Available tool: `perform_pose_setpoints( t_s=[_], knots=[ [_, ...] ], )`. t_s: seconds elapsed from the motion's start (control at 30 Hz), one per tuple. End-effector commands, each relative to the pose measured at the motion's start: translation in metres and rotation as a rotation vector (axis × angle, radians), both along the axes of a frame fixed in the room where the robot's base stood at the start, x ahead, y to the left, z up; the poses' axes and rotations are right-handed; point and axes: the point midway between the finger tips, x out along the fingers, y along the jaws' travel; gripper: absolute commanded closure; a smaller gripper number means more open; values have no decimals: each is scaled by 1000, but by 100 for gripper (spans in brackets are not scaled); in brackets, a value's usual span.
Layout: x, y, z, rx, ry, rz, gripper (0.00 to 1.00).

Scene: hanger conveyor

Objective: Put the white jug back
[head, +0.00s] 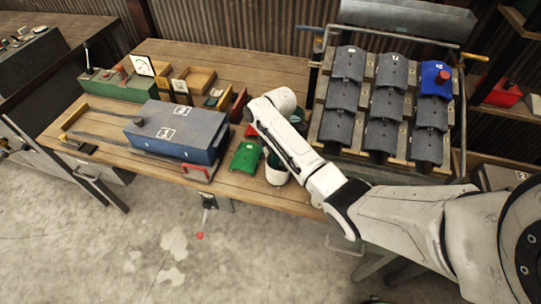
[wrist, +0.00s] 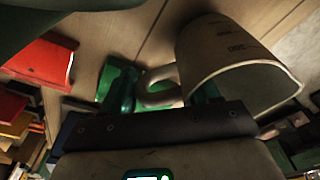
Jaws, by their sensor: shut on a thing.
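The white jug (head: 277,174) is at the front edge of the wooden workbench, partly hidden behind my arm in the head view. In the wrist view the jug (wrist: 228,52) shows large, with dark measuring marks on its side and its handle towards my fingers. My gripper (wrist: 163,92) is shut on the jug at its handle. In the head view my gripper is mostly hidden by the jug and my arm. I cannot tell whether the jug touches the bench top.
A green piece (head: 245,157) lies just left of the jug. A red piece (wrist: 42,62) shows left in the wrist view. A blue-grey box machine (head: 175,130) stands on the bench. A rack with rows of dark curved pieces (head: 385,104) is at the right.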

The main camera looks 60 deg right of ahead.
Motion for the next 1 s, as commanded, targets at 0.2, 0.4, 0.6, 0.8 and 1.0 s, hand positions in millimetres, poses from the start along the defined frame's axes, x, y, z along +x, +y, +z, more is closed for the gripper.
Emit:
perform_pose_setpoints(
  t_s=[0.2, 0.4, 0.6, 0.8, 1.0],
  knots=[
    [0, -1, -15, -2, -1, 0, 93],
    [0, 0, -15, -1, -2, 0, 93],
    [0, 0, -17, 0, -1, 0, 32],
    [0, 0, -17, 0, -1, 0, 14],
    [0, 0, -17, 0, -1, 0, 14]
  ],
)
